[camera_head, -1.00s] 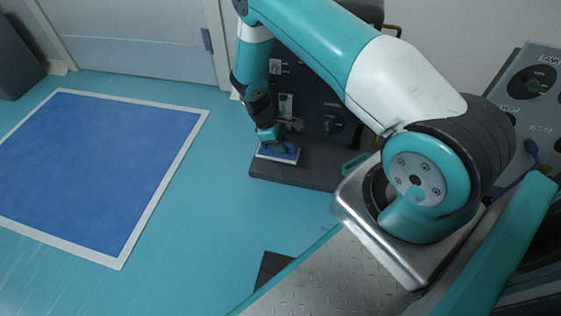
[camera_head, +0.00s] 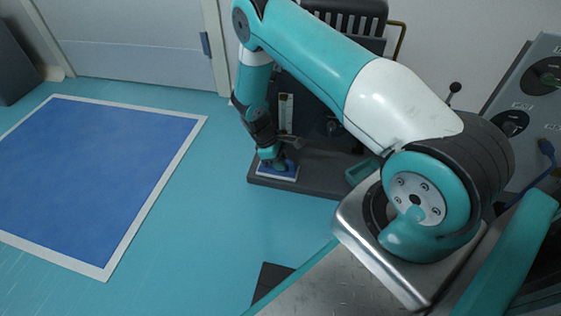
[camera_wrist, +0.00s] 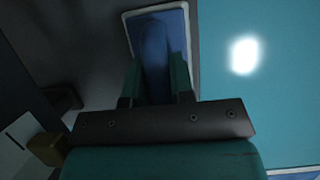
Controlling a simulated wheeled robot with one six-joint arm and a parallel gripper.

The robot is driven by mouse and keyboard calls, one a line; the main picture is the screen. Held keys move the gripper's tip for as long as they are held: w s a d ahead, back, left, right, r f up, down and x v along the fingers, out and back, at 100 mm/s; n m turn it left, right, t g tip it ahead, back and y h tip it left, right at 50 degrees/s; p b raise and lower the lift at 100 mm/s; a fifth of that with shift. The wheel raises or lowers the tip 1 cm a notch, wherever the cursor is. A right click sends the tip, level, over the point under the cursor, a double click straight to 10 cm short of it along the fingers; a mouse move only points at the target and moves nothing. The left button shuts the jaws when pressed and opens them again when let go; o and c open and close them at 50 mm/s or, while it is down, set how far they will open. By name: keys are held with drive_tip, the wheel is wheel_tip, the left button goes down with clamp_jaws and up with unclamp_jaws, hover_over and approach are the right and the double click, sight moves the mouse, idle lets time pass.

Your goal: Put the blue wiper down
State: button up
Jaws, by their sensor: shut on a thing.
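The blue wiper (camera_wrist: 153,42) is held between the two green fingers of my gripper (camera_wrist: 156,62) in the wrist view. In the head view my gripper (camera_head: 274,156) points down at the left end of a dark plinth, with the blue wiper (camera_head: 290,165) partly hidden behind it. A white-edged blue rectangle (camera_wrist: 188,35) lies right beneath or around the wiper. It also shows in the head view (camera_head: 268,176). I cannot tell whether the wiper touches it.
The dark plinth (camera_head: 320,176) carries a dark panel with knobs behind my gripper. A large blue floor square (camera_head: 90,170) with a white border lies at left. Clear teal floor (camera_head: 215,220) lies between. A grey control panel (camera_head: 530,95) stands at right.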

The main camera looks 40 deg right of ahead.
drive_tip(key=o, duration=0.8)
drive_tip(key=shift+f, duration=0.1)
drive_tip(key=shift+o, duration=0.2)
drive_tip(key=p+v, duration=0.7)
drive_tip(key=v, duration=0.5)
drive_tip(key=shift+s+p, duration=0.1)
drive_tip(key=shift+p, duration=0.25)
drive_tip(key=s+a+r+t+y, duration=0.15)
drive_tip(key=a+r, duration=0.25)
drive_tip(key=r, duration=0.5)
drive_tip(key=s+a+r+y, duration=0.1)
drive_tip(key=s+a+r, duration=0.1)
drive_tip(key=a+r, duration=0.5)
drive_tip(key=s+a+r+t+y, duration=0.1)
drive_tip(key=s+a+r, duration=0.1)
drive_tip(key=r, duration=0.9)
drive_tip(key=s+a+r+y, duration=0.1)
drive_tip(key=s+a+r, duration=0.1)
drive_tip(key=s, duration=0.4)
drive_tip(key=s+a+r+y, duration=0.1)
drive_tip(key=s+a+r, duration=0.1)
drive_tip(key=s+r, duration=0.3)
drive_tip(key=s+a+r+t+y, duration=0.1)
drive_tip(key=s+r, duration=0.3)
drive_tip(key=s, duration=0.5)
drive_tip(key=shift+a+r+m, duration=0.25)
drive_tip(key=shift+a+m, duration=0.05)
drive_tip(key=shift+a, duration=0.4)
